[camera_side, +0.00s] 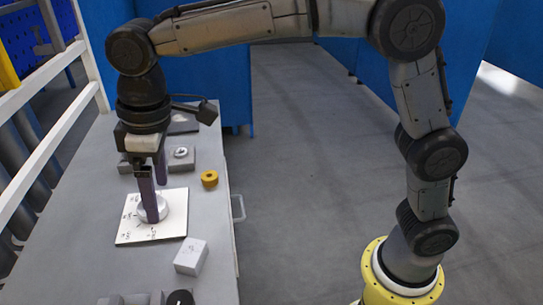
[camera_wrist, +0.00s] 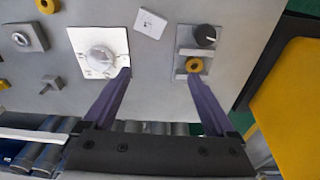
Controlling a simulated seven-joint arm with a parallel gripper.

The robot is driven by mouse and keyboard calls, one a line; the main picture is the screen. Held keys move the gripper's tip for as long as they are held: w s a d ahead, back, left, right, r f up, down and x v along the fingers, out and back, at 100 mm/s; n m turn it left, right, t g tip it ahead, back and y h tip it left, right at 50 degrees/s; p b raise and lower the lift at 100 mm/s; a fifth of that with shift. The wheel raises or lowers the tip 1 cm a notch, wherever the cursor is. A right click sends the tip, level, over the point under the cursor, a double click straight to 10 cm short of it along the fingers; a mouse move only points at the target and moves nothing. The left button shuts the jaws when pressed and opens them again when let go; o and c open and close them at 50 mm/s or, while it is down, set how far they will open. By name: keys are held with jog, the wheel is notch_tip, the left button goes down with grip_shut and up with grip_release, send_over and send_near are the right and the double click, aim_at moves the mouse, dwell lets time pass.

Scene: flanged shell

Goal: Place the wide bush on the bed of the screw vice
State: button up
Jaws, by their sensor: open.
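My gripper (camera_side: 157,193) has two purple fingers, spread apart with nothing between them; they also show in the wrist view (camera_wrist: 158,82). A yellow ring-shaped bush (camera_side: 209,178) lies on the bench to the right of the fingers in the side view, and near the top left in the wrist view (camera_wrist: 47,5). A second yellow ring (camera_wrist: 193,65) sits on a grey fixture (camera_wrist: 208,70) with a black knob (camera_wrist: 205,36), beyond the right finger. I cannot tell for certain which ring is the wide bush, or whether this fixture is the screw vice.
A white plate with a round dial (camera_side: 125,237) lies under the fingers; their height above it is unclear. A white block (camera_side: 191,257) stands nearby. A grey block with a silver round part (camera_wrist: 30,38) and a T-shaped piece (camera_wrist: 52,83) are at left. A white rail (camera_side: 55,65) borders the bench.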

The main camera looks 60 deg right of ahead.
jog(key=s+d+r+m+t, duration=0.1)
jog(key=s+d+m+t, duration=0.15)
jog(key=s+d, duration=0.65)
jog(key=s+d+r+m+t, duration=0.1)
jog(key=s+d+r+m, duration=0.3)
jog(key=d, duration=0.9)
jog(key=s+d+f+m, duration=0.2)
jog(key=s+d+f, duration=0.2)
jog(key=s+f, duration=0.3)
jog(key=shift+s+d+f+t+h, duration=0.2)
jog(key=shift+s+t+h, duration=0.25)
jog(key=shift+s, duration=0.3)
jog(key=shift+n, duration=0.25)
jog(key=shift+c, duration=0.3)
